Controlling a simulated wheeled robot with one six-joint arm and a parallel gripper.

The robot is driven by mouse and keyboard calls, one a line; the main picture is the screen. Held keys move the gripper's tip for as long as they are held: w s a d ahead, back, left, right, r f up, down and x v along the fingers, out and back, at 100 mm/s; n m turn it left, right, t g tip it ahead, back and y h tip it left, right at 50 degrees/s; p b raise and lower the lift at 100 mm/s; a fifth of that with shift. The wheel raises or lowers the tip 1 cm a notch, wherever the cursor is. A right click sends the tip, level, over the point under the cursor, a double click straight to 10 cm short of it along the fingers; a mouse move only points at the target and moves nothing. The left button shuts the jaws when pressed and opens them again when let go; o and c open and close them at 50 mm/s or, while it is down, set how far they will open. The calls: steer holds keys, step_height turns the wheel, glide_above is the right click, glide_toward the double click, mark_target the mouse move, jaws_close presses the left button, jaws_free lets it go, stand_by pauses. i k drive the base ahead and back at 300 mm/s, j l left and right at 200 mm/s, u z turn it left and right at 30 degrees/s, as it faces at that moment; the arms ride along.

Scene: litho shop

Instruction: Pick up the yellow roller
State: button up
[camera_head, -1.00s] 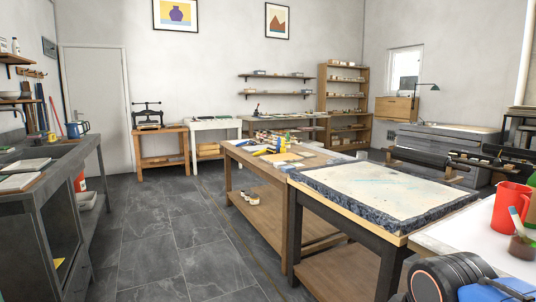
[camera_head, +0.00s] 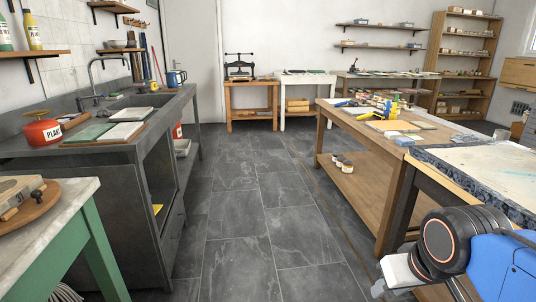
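A small yellow thing (camera_head: 391,107), which looks like the yellow roller, is on the wooden worktable (camera_head: 378,134) to the right of the aisle. It lies among other small tools and is too small to make out in detail. My arm is at the bottom right, well in front of and apart from it. What seems to be my gripper (camera_head: 381,288) shows only as a pale block with a dark tip by the black joint. Its fingers are not clear, so I cannot tell if it is open or shut.
A tiled floor aisle (camera_head: 240,200) runs clear ahead. A grey sink bench (camera_head: 118,172) and a green-legged table (camera_head: 85,240) stand left. A stone-topped table (camera_head: 492,172) is close on the right. A blue-handled tool (camera_head: 345,104) lies on the worktable's far left.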

mark_target(364, 116)
steer(key=i+u, duration=0.15)
steer(key=i, duration=1.55)
